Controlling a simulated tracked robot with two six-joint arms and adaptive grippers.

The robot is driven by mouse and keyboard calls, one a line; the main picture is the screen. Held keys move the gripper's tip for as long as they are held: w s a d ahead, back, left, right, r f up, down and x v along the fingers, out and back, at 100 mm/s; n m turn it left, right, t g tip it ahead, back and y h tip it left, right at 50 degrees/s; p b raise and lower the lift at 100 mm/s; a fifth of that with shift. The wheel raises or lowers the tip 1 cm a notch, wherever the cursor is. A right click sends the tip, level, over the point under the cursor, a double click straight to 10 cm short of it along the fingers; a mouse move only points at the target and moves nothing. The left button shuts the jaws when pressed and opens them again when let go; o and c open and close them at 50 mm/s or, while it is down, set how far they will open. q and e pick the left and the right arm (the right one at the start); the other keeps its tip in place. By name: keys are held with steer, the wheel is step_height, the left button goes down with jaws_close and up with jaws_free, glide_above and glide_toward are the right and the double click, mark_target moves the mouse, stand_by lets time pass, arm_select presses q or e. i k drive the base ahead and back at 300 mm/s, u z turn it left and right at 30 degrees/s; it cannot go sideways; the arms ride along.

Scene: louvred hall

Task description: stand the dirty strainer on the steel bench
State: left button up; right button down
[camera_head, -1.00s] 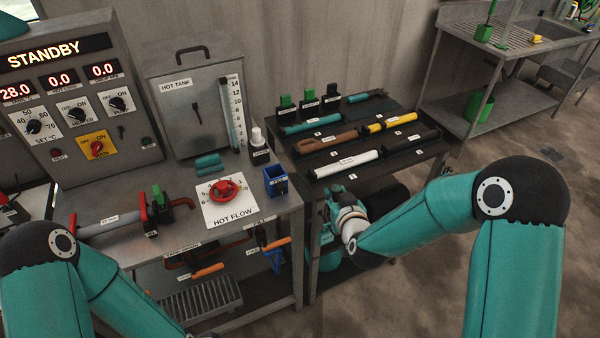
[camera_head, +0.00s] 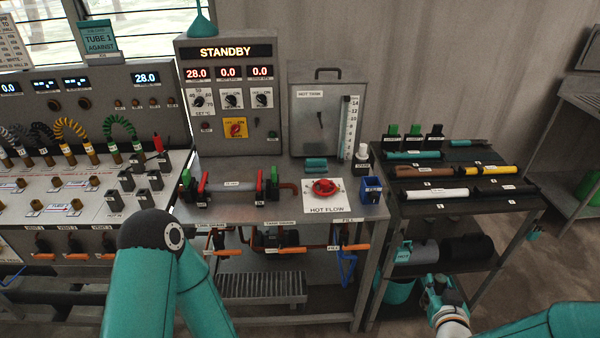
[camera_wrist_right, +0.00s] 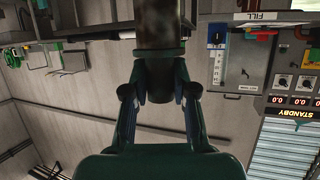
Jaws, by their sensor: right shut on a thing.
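My right gripper (camera_head: 438,288) is low at the right in the head view, in front of the black rack. In the right wrist view the right gripper (camera_wrist_right: 160,92) is shut on a dark, mottled cylinder (camera_wrist_right: 160,28) with a greenish collar, which looks like the dirty strainer. Its far end runs out of the picture, and I cannot make it out in the head view. A steel bench (camera_head: 250,209) stands mid-picture in the head view, left of the right gripper. My left arm shows at lower left, but its gripper does not.
The bench holds the hot tank (camera_head: 325,118), a HOT FLOW plate (camera_head: 323,197), a clamped tube (camera_head: 232,187) and a blue holder (camera_head: 371,190). The black rack (camera_head: 455,215) carries several labelled tools. A teal bucket (camera_head: 394,291) is beside the gripper. Bare bench top is narrow.

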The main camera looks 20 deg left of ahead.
mark_target(234, 166)
steer(key=u, duration=3.9)
steer(key=k, duration=0.1)
steer(key=z, duration=2.3)
steer(key=i, duration=0.35)
steer(key=z, duration=0.6)
steer(key=k, duration=0.9)
steer(key=u, duration=0.25)
steer(key=i, duration=0.9)
steer(key=z, duration=0.1)
